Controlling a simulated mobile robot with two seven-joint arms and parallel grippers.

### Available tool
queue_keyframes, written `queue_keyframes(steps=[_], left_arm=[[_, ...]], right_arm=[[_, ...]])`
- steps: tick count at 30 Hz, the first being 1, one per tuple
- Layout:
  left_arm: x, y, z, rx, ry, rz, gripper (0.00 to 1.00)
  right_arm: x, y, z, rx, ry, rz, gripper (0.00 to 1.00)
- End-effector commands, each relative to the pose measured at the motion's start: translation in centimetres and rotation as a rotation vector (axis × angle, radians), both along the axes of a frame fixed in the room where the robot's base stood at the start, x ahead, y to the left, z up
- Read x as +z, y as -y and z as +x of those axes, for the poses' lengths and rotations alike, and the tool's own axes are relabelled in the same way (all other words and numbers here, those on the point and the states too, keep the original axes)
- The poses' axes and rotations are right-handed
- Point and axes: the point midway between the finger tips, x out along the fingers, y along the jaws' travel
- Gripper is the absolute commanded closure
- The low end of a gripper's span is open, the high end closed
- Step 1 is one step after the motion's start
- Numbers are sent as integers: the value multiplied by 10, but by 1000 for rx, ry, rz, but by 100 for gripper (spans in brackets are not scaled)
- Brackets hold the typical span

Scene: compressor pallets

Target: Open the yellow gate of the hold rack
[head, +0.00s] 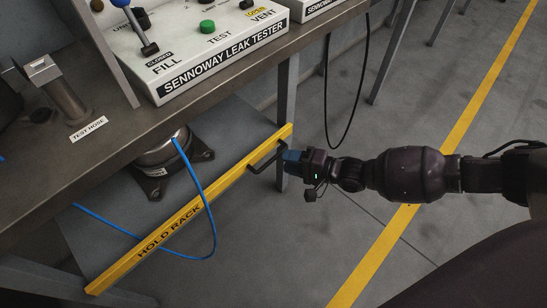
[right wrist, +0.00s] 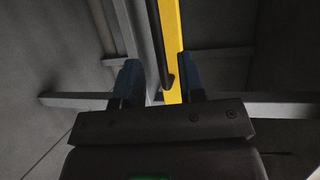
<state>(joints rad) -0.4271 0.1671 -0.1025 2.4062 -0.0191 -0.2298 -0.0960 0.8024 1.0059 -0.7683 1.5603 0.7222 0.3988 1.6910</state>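The yellow gate (head: 185,216) is a long bar lettered HOLD RACK, running along the rack's front below the bench. A black handle (head: 262,160) sticks out near its right end. My right gripper (head: 285,157) is at this handle, coming in from the right. In the right wrist view its two blue fingers (right wrist: 162,82) stand apart. The black handle (right wrist: 159,45) reaches down between them, with the yellow gate (right wrist: 173,45) behind it. There is a gap between handle and left finger; contact with the right one is unclear. My left gripper is in neither view.
A dark compressor (head: 165,158) sits in the rack behind the gate, with a blue hose (head: 205,205) hanging over the bar. The leak tester (head: 200,45) stands on the bench (head: 100,150) above. A grey leg (head: 287,85) stands near the handle. Floor on the right is clear.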

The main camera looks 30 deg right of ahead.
Motion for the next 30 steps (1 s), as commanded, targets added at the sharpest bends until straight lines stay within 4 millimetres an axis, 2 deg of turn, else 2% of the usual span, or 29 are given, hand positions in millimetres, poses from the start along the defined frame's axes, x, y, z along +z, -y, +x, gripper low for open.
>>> queue_keyframes(steps=[3,9,22,30], left_arm=[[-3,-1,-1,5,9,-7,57],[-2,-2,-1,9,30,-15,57],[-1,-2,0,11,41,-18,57],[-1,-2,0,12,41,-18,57]], right_arm=[[-7,-14,13,0,-3,1,63],[-10,-28,30,0,-2,1,63],[-9,-33,36,-1,0,-2,63],[-9,-33,36,-1,-1,-1,100]])
